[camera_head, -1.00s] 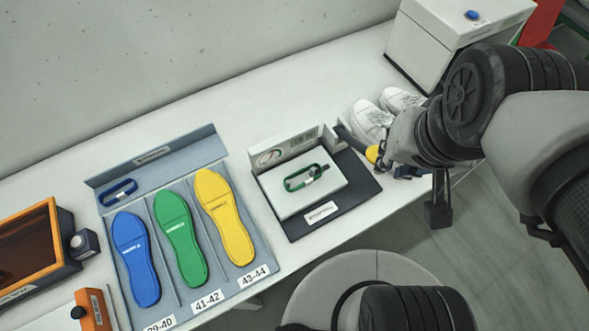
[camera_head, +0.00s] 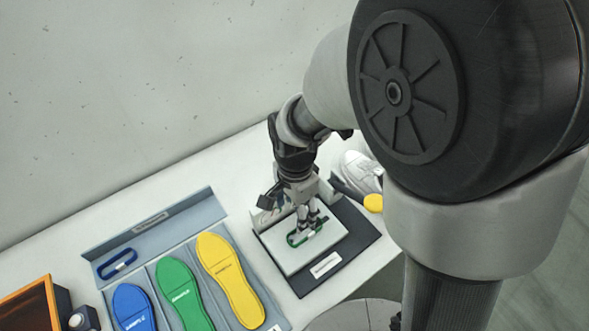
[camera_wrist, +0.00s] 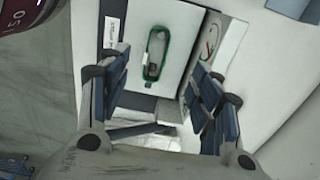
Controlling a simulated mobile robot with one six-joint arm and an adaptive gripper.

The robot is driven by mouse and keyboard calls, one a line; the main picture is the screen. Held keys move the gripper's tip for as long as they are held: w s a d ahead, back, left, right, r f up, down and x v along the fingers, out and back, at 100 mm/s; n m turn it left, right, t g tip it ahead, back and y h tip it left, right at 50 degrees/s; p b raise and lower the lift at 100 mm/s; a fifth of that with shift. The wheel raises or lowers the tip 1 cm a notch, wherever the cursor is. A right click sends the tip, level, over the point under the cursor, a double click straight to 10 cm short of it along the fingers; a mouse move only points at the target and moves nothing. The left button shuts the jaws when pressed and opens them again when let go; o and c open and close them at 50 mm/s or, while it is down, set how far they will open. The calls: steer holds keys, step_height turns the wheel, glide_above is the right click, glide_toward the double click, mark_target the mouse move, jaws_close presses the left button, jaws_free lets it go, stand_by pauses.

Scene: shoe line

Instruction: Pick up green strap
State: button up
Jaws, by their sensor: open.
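The green strap (camera_head: 296,240) is a closed oblong loop lying on a white pad (camera_head: 337,231) on a dark board. It also shows in the wrist view (camera_wrist: 165,42), with a pale tag on one side. My gripper (camera_head: 307,228) is over the strap and partly hides it in the head view. In the wrist view my open gripper (camera_wrist: 160,100) has its fingers spread wide to the left and right of the strap, with nothing between them. I cannot tell the exact height of the fingertips above the pad.
A low white upright panel (camera_wrist: 232,45) stands along the pad's back edge. A blue-grey tray (camera_head: 150,228) at left holds blue, green and yellow insoles and a dark blue strap (camera_head: 117,264). A white shoe (camera_head: 362,172) stands right of the board.

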steer(key=b, duration=0.2)
glide_above(297, 239)
steer(key=f, duration=0.8)
steer(key=shift+a+f, duration=0.2)
steer(key=shift+a, duration=0.05)
steer(key=f+b, duration=0.2)
steer(key=f, duration=0.3)
steer(key=shift+d+f, duration=0.15)
steer(key=shift+d, duration=0.05)
steer(key=shift+c, duration=0.4)
steer(key=c, duration=1.2)
steer(key=shift+o, duration=0.2)
step_height(297, 239, up, 20)
steer(key=p, duration=0.5)
steer(key=shift+p, duration=0.4)
